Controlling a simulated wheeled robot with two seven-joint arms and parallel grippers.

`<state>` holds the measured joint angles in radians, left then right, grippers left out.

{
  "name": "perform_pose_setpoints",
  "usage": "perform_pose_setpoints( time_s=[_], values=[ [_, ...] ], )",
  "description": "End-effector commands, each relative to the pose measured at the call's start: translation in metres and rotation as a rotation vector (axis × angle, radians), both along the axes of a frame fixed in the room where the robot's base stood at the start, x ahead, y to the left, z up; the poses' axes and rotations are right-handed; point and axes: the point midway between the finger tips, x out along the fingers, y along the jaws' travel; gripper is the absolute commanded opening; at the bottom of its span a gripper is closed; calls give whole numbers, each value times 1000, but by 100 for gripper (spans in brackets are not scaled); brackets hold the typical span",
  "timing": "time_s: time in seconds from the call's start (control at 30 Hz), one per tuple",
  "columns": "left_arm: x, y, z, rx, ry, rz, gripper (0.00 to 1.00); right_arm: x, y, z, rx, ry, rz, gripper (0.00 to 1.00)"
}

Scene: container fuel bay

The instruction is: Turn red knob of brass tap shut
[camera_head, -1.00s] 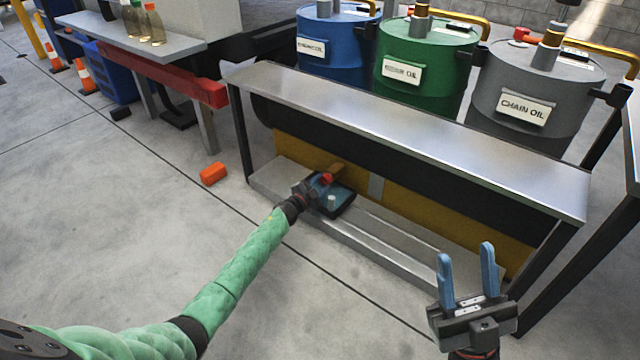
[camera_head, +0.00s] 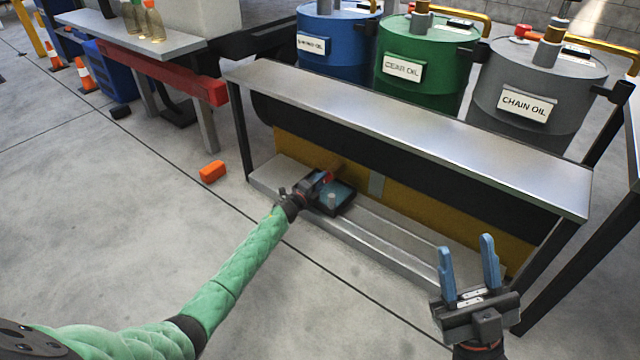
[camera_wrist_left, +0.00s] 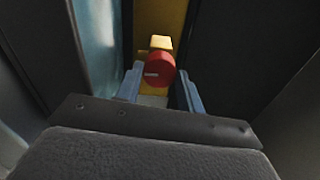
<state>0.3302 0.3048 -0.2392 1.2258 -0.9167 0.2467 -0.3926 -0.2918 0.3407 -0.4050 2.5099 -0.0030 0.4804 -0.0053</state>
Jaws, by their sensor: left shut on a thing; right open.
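The red knob (camera_wrist_left: 158,70) sits in front of the brass tap (camera_wrist_left: 160,43) in the left wrist view. The knob carries a short pale mark that lies about level. My left gripper (camera_wrist_left: 160,90) is shut on the knob, with one blue finger at each side. In the head view my left gripper (camera_head: 322,180) reaches in under the metal bench, and the red knob (camera_head: 328,177) shows only in part at its fingertips. The brass tap (camera_head: 338,167) is small and dim behind it.
A dark tray with blue inside (camera_head: 345,198) lies below the tap on the low shelf. The steel bench top (camera_head: 400,130) overhangs my left gripper. An orange block (camera_head: 212,171) lies on the floor. Drums (camera_head: 535,105) stand behind the bench.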

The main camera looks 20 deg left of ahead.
Motion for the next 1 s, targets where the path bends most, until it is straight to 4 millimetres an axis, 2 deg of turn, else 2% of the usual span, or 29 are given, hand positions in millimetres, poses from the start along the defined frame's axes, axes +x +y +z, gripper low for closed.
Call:
perform_pose_setpoints(
  time_s=[0.3, 0.73, 0.77, 0.83, 1.0],
  values=[
    [-1, -2, -2, 71, -24, -4, 15, 4, 0, -2, -17, 5, 1, 43],
    [-1, -3, -2, 77, -26, -4, 15, 4, -1, -2, -12, 6, 0, 43],
    [-1, -3, -2, 77, -26, -4, 44, 4, -1, -2, -13, 7, 0, 43],
    [-1, -2, -2, 77, -26, -3, 57, 4, -1, -3, -12, 9, 0, 43],
    [-1, -1, -2, 77, -26, -2, 59, 3, -1, -4, -12, 14, 0, 43]
  ],
)
